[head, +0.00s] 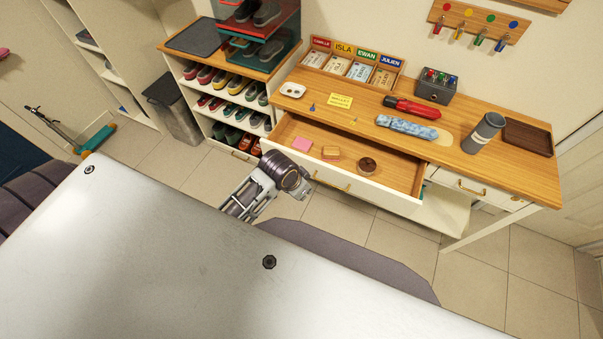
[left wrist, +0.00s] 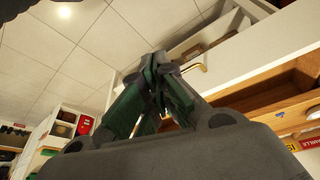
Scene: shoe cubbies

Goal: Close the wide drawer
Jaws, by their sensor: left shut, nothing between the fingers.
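The wide drawer (head: 400,174) of the wooden-topped desk stands open in the head view. Its white front with a brass handle (head: 332,183) faces my side. A pink note pad (head: 302,144), a small tan and pink item (head: 331,153) and a round dark item (head: 367,165) lie inside. My left gripper (head: 299,187) is low in front of the drawer's left end; I cannot tell whether it touches the front. In the left wrist view its green fingers (left wrist: 160,78) are together and empty, beside a white panel (left wrist: 255,60) with a brass handle. My right gripper is not in view.
A smaller drawer (head: 470,187) to the right looks shut. The desktop holds a red-handled tool (head: 412,107), a patterned blue case (head: 406,127) and a grey cylinder (head: 484,132). A shoe rack (head: 194,101) adjoins the desk at left. Tiled floor (head: 395,240) is clear in front.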

